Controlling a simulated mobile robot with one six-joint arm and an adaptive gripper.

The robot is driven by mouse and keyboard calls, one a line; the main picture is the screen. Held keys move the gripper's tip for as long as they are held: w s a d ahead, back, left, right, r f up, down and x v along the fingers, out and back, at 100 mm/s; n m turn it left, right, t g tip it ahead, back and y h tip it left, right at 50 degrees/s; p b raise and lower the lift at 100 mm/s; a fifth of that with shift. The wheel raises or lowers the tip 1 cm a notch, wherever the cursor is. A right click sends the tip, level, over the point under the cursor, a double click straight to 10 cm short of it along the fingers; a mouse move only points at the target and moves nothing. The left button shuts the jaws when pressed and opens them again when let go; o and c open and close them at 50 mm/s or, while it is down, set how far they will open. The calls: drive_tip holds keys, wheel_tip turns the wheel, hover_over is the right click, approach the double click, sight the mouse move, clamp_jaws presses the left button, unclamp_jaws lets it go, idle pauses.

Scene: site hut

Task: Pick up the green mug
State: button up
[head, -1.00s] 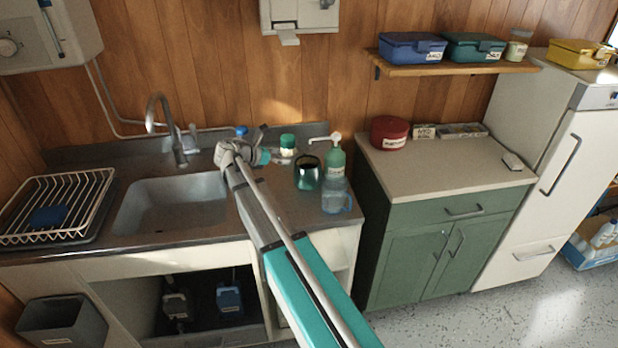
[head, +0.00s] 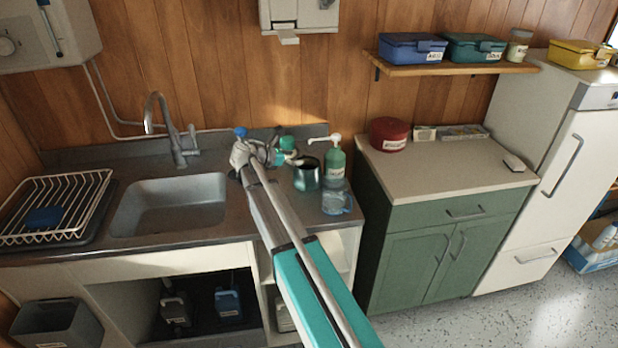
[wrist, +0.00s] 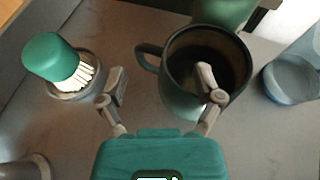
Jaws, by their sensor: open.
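The green mug (head: 307,176) stands upright on the counter right of the sink. It is dark, glossy and open at the top. In the wrist view the mug (wrist: 181,84) is just ahead and to the right, with its handle (wrist: 148,57) pointing left. My gripper (wrist: 163,84) is open and empty. Its right finger overlaps the mug's rim and mouth in this view, and its left finger is left of the handle; I cannot tell whether either touches. In the head view my gripper (head: 274,152) is just left of the mug.
A green-topped brush (wrist: 52,58) stands in a holder to the left. A green pump bottle (head: 335,163) is behind the mug, and a clear blue cup (head: 336,203) is at its right front. The sink (head: 170,205) lies left of my arm.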

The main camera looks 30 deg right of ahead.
sight(304, 158)
drive_tip(key=shift+b+x, duration=0.35)
drive_tip(key=shift+x, duration=1.15)
clamp_jaws()
